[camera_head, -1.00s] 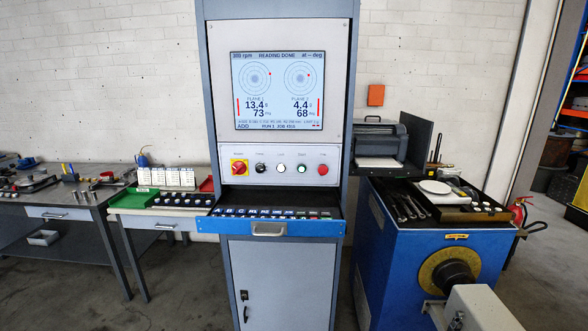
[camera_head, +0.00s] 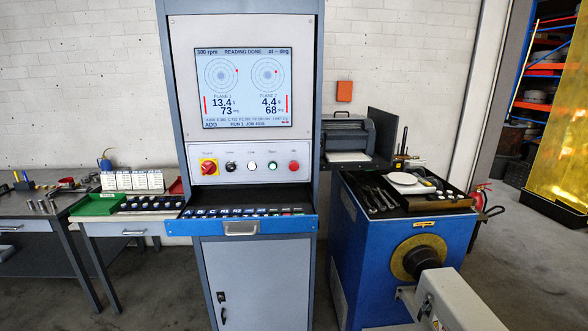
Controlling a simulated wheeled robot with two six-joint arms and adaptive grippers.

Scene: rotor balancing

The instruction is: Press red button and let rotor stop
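The red button (camera_head: 294,166) is at the right end of the button row on the control cabinet panel (camera_head: 250,178), with a green button (camera_head: 273,166) to its left. A red rotary switch (camera_head: 209,167) on a yellow plate is at the row's left end. The screen (camera_head: 241,88) above reads 300 rpm and READING DONE, with 13.4 at 73 for plane 1 and 4.4 at 68 for plane 2. A blue machine (camera_head: 400,255) with a yellow-ringed spindle (camera_head: 418,258) stands at right; I cannot make out the rotor itself. Neither gripper shows.
A blue-edged keyboard drawer (camera_head: 241,227) juts out below the panel. A printer (camera_head: 348,138) stands right of the cabinet. A side table with a green tray (camera_head: 98,205) is at left. A yellow translucent screen (camera_head: 562,150) stands at far right. Open floor lies in front.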

